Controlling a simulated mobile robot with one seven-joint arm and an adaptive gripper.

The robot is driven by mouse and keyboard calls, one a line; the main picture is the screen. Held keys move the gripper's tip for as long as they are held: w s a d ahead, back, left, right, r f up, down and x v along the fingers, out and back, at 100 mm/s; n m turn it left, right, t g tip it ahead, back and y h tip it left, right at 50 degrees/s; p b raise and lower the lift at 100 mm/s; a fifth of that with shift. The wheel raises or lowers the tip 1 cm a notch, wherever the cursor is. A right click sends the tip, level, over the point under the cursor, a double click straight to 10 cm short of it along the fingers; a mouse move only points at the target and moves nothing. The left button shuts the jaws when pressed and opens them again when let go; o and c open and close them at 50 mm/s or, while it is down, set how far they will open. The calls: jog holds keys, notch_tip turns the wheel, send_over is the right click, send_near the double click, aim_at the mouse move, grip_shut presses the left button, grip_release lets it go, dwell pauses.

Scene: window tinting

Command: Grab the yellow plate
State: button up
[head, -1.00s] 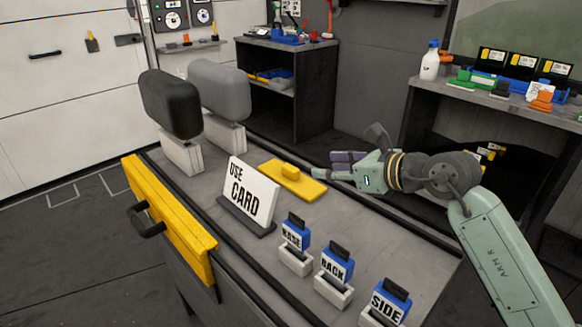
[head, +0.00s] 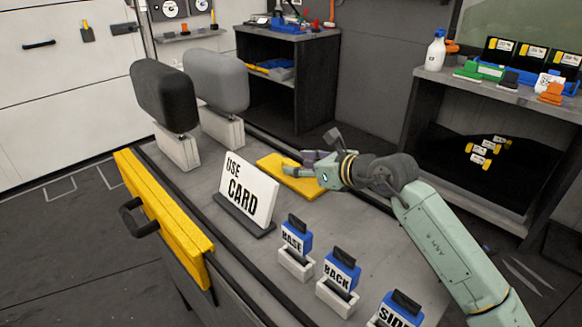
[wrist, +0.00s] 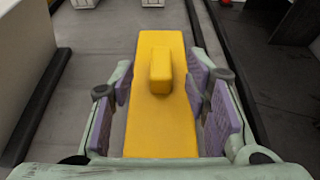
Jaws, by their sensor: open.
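The yellow plate (head: 278,167) lies flat on the grey bench top, behind the white USE CARD sign. In the wrist view the yellow plate (wrist: 160,120) runs lengthwise between my fingers, with a raised yellow block (wrist: 161,70) on its top. My gripper (head: 297,162) is open over the plate's right end. In the wrist view my gripper's purple pads (wrist: 165,100) stand on either side of the plate and its block. I cannot tell whether the pads touch it. My gripper hides part of the plate in the head view.
The USE CARD sign (head: 250,193) stands in front of the plate. Blue holders marked BASE (head: 296,237), BACK (head: 341,270) and SIDE line the bench's near right. A black headrest (head: 165,95) and a grey headrest (head: 216,80) stand at the back left. A dark rail edges the bench.

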jog(key=shift+x, duration=0.95)
grip_shut()
